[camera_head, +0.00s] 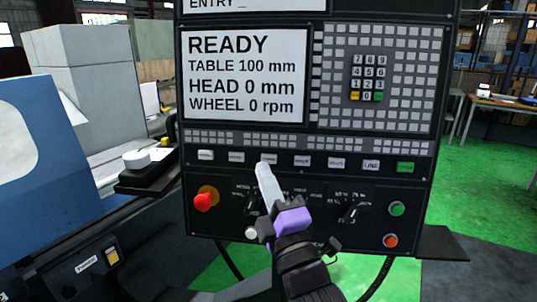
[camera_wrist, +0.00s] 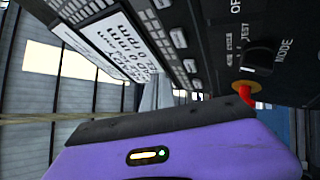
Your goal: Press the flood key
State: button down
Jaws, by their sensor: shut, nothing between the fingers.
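A row of small light keys runs across the control panel (camera_head: 310,172) in the head view, with a green key (camera_head: 405,167) at its right end. Their labels are too small to read surely, so I cannot tell which is the flood key. My gripper (camera_head: 262,167) is shut and empty, pointing up at the panel. Its fingertips overlap the lower edge of the third key from the left (camera_head: 269,158); I cannot tell whether they touch it.
Below the keys are a red emergency knob (camera_head: 204,199), a mode dial (camera_wrist: 260,58), another dial (camera_head: 349,211), a green button (camera_head: 397,208) and an orange button (camera_head: 390,240). The screen (camera_head: 247,75) reads READY. A blue machine cover (camera_head: 55,150) stands at left.

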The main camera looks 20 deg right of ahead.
aim_at(269, 159)
jog(key=w+d+p, duration=0.1)
jog(key=w+p, duration=0.1)
jog(key=p, duration=0.1)
jog(key=w+d+p, duration=0.1)
jog(key=w, duration=0.1)
jog(key=shift+d+f+p, duration=0.3)
jog(key=shift+f+p, duration=0.05)
jog(key=shift+f, duration=0.05)
jog(key=shift+w+d+p, duration=0.1)
jog(key=shift+w+p, duration=0.1)
jog(key=shift+p, duration=0.2)
dwell(1.5)
jog(key=shift+w+d, duration=0.1)
jog(key=shift+w, duration=0.05)
